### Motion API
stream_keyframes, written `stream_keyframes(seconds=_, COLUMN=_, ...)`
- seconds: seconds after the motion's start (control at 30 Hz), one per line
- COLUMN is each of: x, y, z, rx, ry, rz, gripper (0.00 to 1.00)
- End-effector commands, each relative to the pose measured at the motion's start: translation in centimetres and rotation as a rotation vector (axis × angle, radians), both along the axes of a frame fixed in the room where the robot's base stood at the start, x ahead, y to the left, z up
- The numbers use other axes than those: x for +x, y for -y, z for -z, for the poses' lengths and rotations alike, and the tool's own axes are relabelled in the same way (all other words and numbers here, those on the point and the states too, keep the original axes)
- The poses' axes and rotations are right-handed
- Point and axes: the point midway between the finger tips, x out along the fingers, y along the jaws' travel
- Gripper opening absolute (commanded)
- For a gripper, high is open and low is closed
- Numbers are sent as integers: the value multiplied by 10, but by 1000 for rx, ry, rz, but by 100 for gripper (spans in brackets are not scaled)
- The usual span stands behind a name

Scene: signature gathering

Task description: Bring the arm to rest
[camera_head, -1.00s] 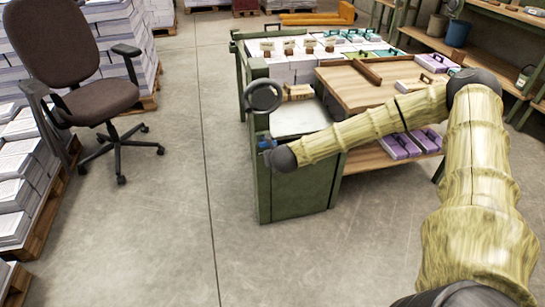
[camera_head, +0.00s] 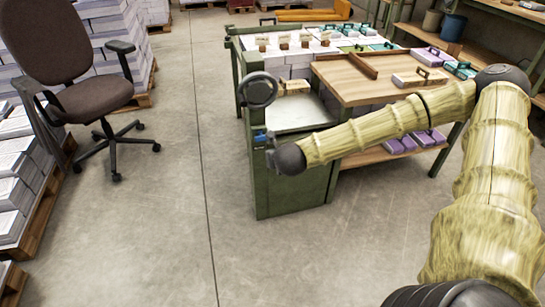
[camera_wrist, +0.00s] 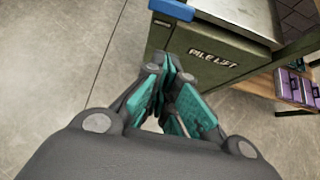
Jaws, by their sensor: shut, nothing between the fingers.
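My arm with its straw-coloured, segmented covers reaches in from the right of the head view. Its dark wrist end is in front of the green pile lift (camera_head: 290,195). In the wrist view, my gripper (camera_wrist: 172,70) has grey and teal fingers with the tips together and nothing between them. The fingers point toward the pile lift's side, where a "PILE LIFT" label (camera_wrist: 213,57) shows. I cannot tell whether they touch it. In the head view the gripper is mostly hidden behind the wrist.
A wooden-topped bench (camera_head: 350,83) holding stacks and boxes adjoins the pile lift. A handwheel (camera_head: 259,90) sticks up at the lift's left corner. A brown office chair (camera_head: 95,100) and pallets of paper stand at the left. The concrete floor (camera_head: 190,230) between is clear.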

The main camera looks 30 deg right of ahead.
Motion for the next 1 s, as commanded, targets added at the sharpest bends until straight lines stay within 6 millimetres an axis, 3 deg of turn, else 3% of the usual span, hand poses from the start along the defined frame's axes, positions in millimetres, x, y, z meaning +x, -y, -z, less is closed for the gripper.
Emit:
stream_keyframes(seconds=0.57, x=-1, y=-6, z=4, rx=-16, ry=-10, rz=-24, gripper=0)
stream_keyframes(seconds=0.77, x=-15, y=-47, z=35, rx=-148, ry=-83, rz=-230, gripper=0)
stream_keyframes(seconds=1.0, x=-51, y=-108, z=88, rx=-388, ry=-194, rz=-611, gripper=0)
